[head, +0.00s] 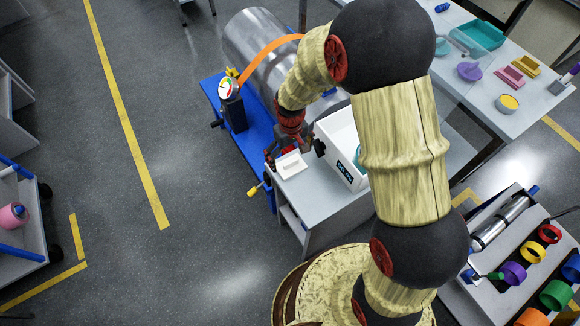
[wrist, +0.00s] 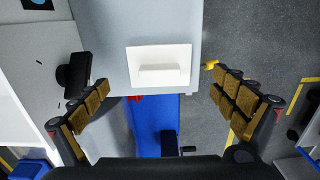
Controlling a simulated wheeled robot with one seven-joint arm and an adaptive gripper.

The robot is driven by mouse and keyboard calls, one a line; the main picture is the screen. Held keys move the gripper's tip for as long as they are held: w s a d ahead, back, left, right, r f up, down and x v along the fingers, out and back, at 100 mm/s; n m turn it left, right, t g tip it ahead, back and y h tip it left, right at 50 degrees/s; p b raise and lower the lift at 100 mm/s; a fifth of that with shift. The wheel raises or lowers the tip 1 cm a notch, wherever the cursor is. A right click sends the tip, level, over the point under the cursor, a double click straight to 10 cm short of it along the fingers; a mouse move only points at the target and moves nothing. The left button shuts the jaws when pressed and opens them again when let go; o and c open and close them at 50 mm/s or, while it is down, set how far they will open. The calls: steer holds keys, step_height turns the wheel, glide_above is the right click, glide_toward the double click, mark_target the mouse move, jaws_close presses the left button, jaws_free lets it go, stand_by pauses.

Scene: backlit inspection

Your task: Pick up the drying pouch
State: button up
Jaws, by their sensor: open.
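A small white square piece with a raised white block across its middle (wrist: 163,72) lies on the grey cabinet top near its edge. It also shows in the head view (head: 291,166). It looks like the drying pouch, perhaps on a pad, but I cannot tell the two parts apart for sure. My gripper (wrist: 162,86) is open, with one padded finger on each side of the white piece and nothing between them. In the head view my gripper (head: 281,153) is over the cabinet's end, partly hidden by my wrist.
A white labelled bin (head: 343,170) stands on the grey cabinet (head: 312,198), close to my gripper. A black fitting (wrist: 75,72) is beside the left finger. A blue stand (head: 248,148) with a gauge (head: 228,88) and a large metal cylinder (head: 252,40) are behind. Open floor lies left.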

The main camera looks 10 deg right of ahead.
mark_target(291, 162)
step_height(291, 162, down, 5)
steer(key=shift+r+b, duration=0.1)
steer(key=shift+b, duration=1)
steer(key=shift+r, duration=0.1)
steer(key=shift+c, duration=0.7)
steer(key=c, duration=0.8)
steer(key=shift+r, duration=0.1)
